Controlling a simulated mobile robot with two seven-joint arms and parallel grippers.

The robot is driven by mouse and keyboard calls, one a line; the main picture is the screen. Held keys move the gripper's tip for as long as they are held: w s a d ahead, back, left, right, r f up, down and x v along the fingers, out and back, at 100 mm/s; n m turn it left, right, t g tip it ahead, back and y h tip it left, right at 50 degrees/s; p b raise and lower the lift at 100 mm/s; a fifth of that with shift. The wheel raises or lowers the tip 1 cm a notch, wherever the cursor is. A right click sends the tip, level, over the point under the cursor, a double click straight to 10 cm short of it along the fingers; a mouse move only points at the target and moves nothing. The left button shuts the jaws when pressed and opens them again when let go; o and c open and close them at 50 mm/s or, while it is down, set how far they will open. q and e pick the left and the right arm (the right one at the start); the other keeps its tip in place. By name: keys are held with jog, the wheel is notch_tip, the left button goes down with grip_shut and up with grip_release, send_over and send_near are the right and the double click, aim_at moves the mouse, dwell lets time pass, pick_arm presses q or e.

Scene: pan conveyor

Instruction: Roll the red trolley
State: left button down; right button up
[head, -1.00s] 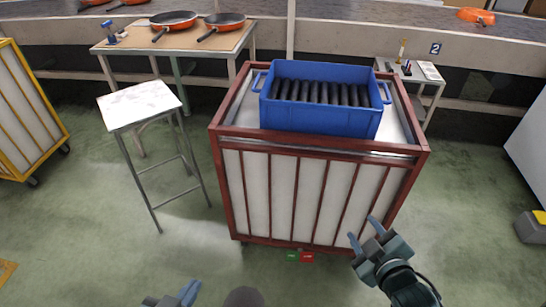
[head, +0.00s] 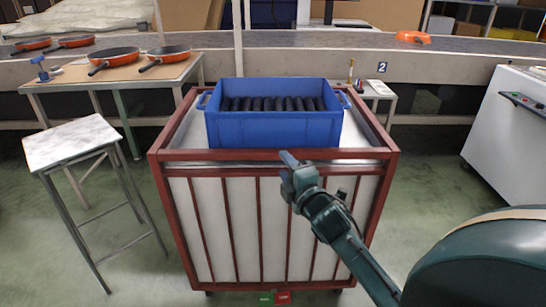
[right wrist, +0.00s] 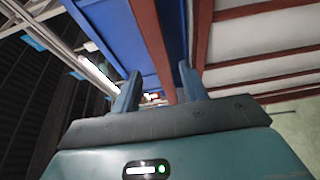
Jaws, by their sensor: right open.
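The red trolley (head: 270,155) stands upright in front of me, a red frame with pale side panels. A blue crate (head: 270,130) with a row of dark handles or rods in it sits on its top. My right gripper (head: 289,165) is open and empty at the trolley's front top rail, near the middle. In the right wrist view, a red bar (right wrist: 152,45) of the trolley shows between the two open fingers, with the blue crate (right wrist: 115,30) beyond. I cannot tell whether the fingers touch the bar. My left gripper is out of view.
A grey-topped stool (head: 75,141) stands left of the trolley. A table (head: 115,77) with pans is behind it. A small side table (head: 378,90) and a white cabinet (head: 510,125) are at the right. The conveyor (head: 300,42) runs across the back.

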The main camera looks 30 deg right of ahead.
aim_at(277, 157)
jog(key=w, duration=0.4)
jog(key=w+d+b, duration=0.1)
jog(key=w, duration=0.2)
jog(key=shift+c, duration=0.4)
jog(key=shift+s, duration=0.1)
grip_shut()
